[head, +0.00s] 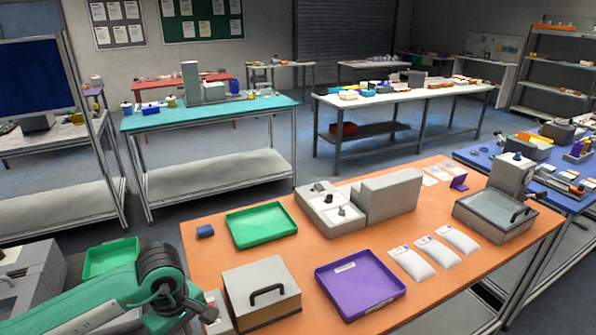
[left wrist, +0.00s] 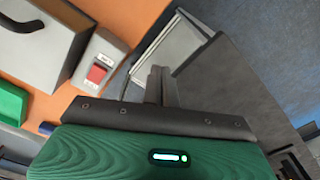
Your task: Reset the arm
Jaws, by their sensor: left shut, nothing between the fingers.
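My left arm (head: 110,300), green with a black joint, comes in at the bottom left of the head view, beside the left end of the orange table (head: 330,215). Its fingertips are not clear there. In the left wrist view my left gripper (left wrist: 161,85) has its two dark fingers together, with nothing between them. It is past the orange table's edge, over the gap beside a grey box-like unit. My right arm and gripper are not in view.
The orange table holds a green tray (head: 262,226), a purple tray (head: 360,284), a grey box with a black handle (head: 262,292), a grey machine (head: 390,197) and white packets (head: 410,263).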

